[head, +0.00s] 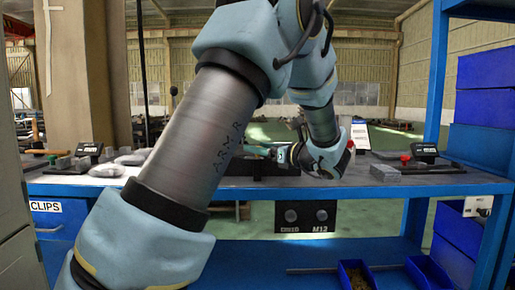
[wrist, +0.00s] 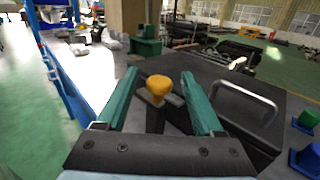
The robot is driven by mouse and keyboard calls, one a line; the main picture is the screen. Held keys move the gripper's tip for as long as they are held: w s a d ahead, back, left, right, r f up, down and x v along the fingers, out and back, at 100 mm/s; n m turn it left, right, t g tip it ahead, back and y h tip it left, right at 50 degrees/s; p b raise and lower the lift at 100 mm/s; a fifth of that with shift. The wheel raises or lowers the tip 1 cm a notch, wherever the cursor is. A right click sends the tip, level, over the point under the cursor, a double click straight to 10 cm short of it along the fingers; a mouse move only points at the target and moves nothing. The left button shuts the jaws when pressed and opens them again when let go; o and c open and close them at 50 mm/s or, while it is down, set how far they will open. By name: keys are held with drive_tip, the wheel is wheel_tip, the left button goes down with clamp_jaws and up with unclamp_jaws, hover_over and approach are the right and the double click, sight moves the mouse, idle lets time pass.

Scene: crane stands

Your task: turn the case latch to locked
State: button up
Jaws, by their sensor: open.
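The case (wrist: 240,110) is a dark box in the wrist view, with a metal carrying handle (wrist: 245,98) to the right. A yellow knob (wrist: 159,87) on a dark stem, which looks like the case latch, stands at the case's left part. My gripper (wrist: 159,74) is open. Its two teal fingers lie on either side of the knob, with a gap visible on both sides. Whether the fingers reach the knob's depth I cannot tell. In the head view my arm hides most of the case, and the knob cannot be made out.
A black panel marked M12 (head: 320,216) hangs below the bench edge. Blue bins (head: 355,275) stand on the lower shelf.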

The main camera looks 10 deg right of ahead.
drive_tip(key=shift+w+a, duration=0.3)
drive_tip(key=shift+w, duration=0.15)
clamp_jaws()
idle(0.3)
